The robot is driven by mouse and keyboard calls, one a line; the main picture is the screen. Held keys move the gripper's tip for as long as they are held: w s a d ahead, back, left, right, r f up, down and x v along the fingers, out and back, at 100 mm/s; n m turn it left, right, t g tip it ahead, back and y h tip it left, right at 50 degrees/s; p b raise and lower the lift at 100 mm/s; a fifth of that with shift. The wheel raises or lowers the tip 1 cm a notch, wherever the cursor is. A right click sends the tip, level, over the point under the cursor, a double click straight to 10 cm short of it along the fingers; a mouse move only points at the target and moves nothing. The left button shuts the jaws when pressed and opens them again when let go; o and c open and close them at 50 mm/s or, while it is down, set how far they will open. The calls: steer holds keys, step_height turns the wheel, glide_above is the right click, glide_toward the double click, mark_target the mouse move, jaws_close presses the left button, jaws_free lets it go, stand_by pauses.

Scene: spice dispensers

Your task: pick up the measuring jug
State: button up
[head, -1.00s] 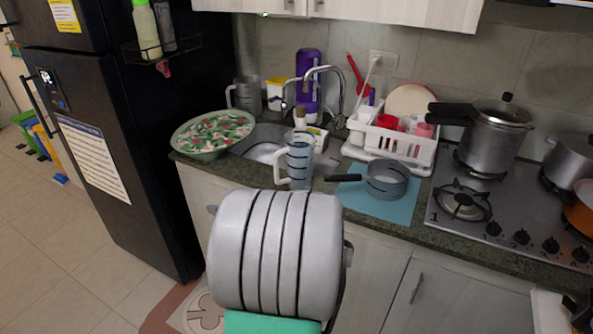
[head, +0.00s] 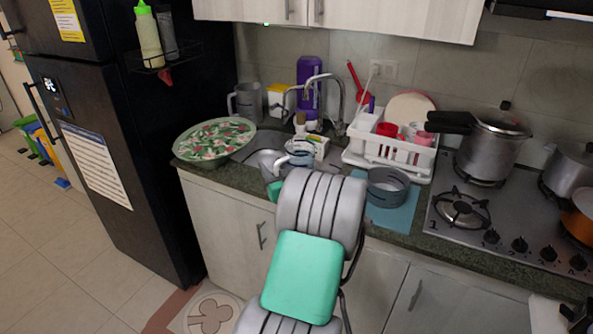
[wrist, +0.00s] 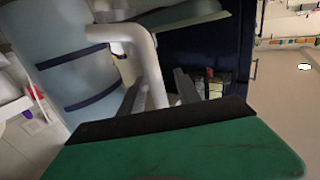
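The measuring jug (head: 299,159), pale and see-through with dark blue bands, stands on the counter in front of the sink in the head view. My arm hides its lower part there. In the wrist view the jug (wrist: 75,65) fills the upper left, and its white handle (wrist: 148,62) reaches down between the two dark fingers of my gripper (wrist: 158,90). The fingers stand apart on either side of the handle, and a small gap seems to show on the right side. My gripper's fingers are hidden behind my arm in the head view.
A bowl with a patterned cover (head: 215,142) is left of the jug. A grey saucepan (head: 387,188) on a blue mat (head: 402,216) and a white dish rack (head: 395,150) are to the right. A faucet (head: 325,78) stands behind. The stove (head: 480,215) is farther right.

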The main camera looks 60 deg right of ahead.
steer(key=shift+c, duration=0.2)
jaws_close()
stand_by(0.5)
stand_by(0.6)
steer(key=shift+r, duration=0.15)
